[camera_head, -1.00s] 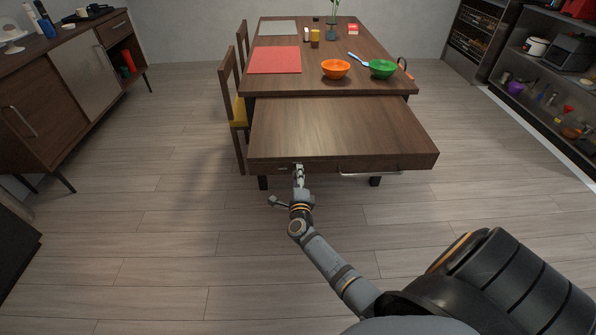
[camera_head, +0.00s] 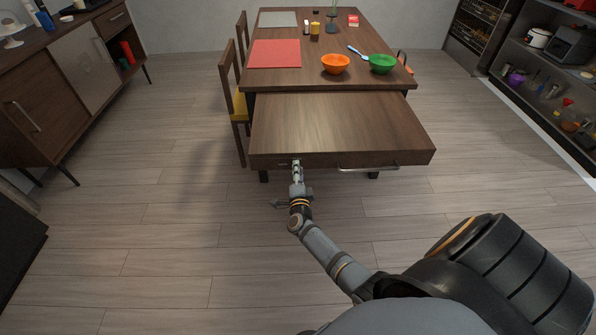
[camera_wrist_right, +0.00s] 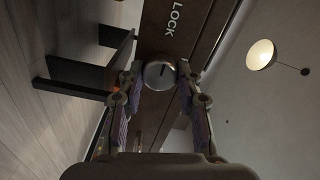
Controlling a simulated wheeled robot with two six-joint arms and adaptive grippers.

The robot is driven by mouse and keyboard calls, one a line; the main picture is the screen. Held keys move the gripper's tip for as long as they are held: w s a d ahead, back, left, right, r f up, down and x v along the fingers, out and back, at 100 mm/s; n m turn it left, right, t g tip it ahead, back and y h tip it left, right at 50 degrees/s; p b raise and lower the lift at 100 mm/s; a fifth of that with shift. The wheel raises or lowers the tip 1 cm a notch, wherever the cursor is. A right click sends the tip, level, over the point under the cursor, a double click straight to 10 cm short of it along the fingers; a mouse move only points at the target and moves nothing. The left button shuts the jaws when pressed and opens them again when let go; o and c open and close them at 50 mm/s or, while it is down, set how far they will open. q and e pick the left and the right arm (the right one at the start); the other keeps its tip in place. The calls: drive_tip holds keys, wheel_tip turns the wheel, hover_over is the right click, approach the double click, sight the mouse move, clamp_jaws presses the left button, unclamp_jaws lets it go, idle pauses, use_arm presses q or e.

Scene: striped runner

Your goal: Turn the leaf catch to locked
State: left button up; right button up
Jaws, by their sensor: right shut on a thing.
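The table leaf (camera_head: 340,125) is a brown wooden panel pulled out from the near end of the dining table. The leaf catch (camera_wrist_right: 160,74) is a round metal knob with a dark line, on the leaf's front edge beside the word LOCK in the right wrist view. My right gripper (camera_head: 297,166) is at the left part of that edge. In the right wrist view its two fingers (camera_wrist_right: 160,84) are shut on the knob, one on each side. In the head view the gripper hides the knob. My left gripper is not in view.
A metal bar handle (camera_head: 368,168) sits on the leaf's front edge, right of my gripper. An orange bowl (camera_head: 335,65) and a green bowl (camera_head: 382,64) stand on the table (camera_head: 280,84). A chair (camera_head: 234,100) stands at the left. The floor in front is clear.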

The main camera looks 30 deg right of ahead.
drive_tip(key=shift+f, duration=0.1)
drive_tip(key=o, duration=1.2)
drive_tip(key=shift+c, duration=0.2)
drive_tip(key=v, duration=1.2)
drive_tip(key=shift+a, duration=0.1)
